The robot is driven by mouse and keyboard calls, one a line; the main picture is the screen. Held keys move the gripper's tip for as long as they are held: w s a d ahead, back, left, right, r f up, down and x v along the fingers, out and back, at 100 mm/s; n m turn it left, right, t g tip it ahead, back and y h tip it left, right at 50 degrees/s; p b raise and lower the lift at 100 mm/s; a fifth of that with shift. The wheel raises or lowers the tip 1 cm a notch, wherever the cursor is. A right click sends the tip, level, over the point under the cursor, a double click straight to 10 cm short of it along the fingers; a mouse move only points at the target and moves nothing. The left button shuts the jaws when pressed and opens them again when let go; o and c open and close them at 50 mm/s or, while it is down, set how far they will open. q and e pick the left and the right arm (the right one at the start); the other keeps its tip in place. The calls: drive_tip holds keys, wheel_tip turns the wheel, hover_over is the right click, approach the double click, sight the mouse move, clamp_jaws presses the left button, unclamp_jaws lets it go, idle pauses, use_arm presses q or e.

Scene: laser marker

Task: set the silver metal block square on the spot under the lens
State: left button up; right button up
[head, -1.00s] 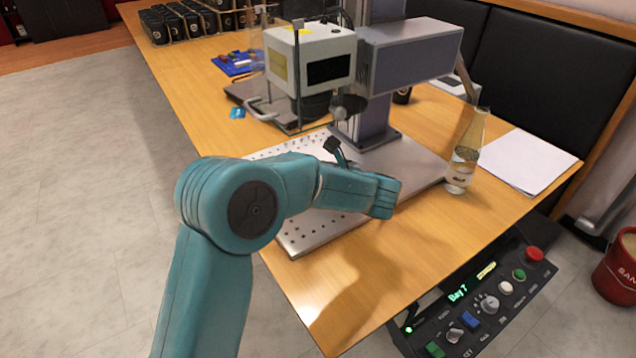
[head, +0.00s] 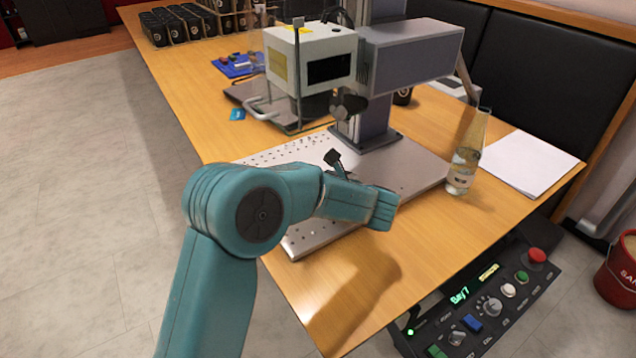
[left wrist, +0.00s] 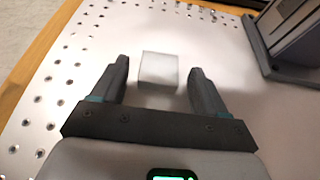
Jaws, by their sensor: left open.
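The silver metal block (left wrist: 158,70) lies on the perforated metal plate in the left wrist view. My left gripper (left wrist: 159,78) is open, with one finger on each side of the block in the picture. Gaps show between the block and both fingers. I cannot tell the height of the fingertips over the plate. The laser marker's black lens (head: 312,106) hangs above the perforated plate (head: 315,240). My right gripper is not in view.
The marker's column (head: 372,120) stands at the plate's back, and its base shows in the wrist view (left wrist: 290,70). A glass bottle (head: 465,155) stands right of the plate, beside white paper (head: 528,161). A control panel (head: 480,305) sits at the table's front edge.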

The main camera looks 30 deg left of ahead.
use_arm(q)
drive_tip(key=p+v, duration=0.1)
drive_tip(key=v, duration=1.1)
drive_tip(key=shift+p, duration=0.35)
